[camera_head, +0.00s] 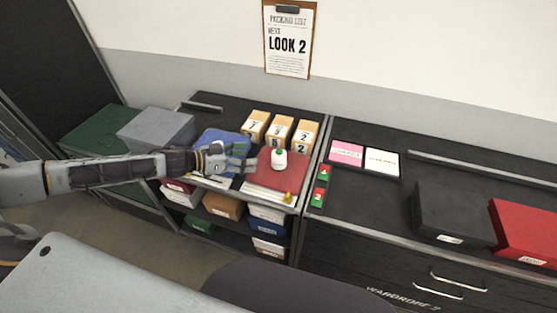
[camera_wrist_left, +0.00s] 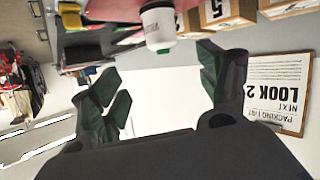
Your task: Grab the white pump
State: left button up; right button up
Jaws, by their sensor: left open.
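The white pump (camera_head: 280,160) looks like a small white bottle with a green top. It stands upright on a red folded cloth (camera_head: 268,176) on the shelf unit's top. My left gripper (camera_head: 251,158) is just left of the pump, its fingers pointing towards it. In the left wrist view, which is upside down, the pump (camera_wrist_left: 158,24) shows at the top centre, with its label partly visible. It appears beyond the spread fingers of my left gripper (camera_wrist_left: 162,82), which is open with nothing between them. My right gripper is not in view.
Several tan numbered boxes (camera_head: 279,130) stand behind the pump. A blue cloth (camera_head: 222,142) lies left of it, under my gripper. A small yellow object (camera_head: 287,198) is at the front edge. Pink (camera_head: 347,151) and white (camera_head: 382,162) boxes lie on the black cabinet at right.

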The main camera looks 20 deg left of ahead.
aim_at(273, 155)
pick_arm(q)
jog(key=shift+m, duration=0.7)
jog(key=shift+w+d+f, duration=0.1)
jog(key=shift+w, duration=0.05)
jog(key=shift+p+x, duration=0.65)
jog(key=shift+x, duration=3.5)
jog(key=shift+w+f, duration=0.1)
jog(key=shift+f+p+x, duration=0.1)
jog(key=shift+p+x, duration=0.1)
jog(key=shift+x, duration=1.05)
jog(key=shift+f+p+x, duration=0.15)
jog(key=shift+x, duration=1.1)
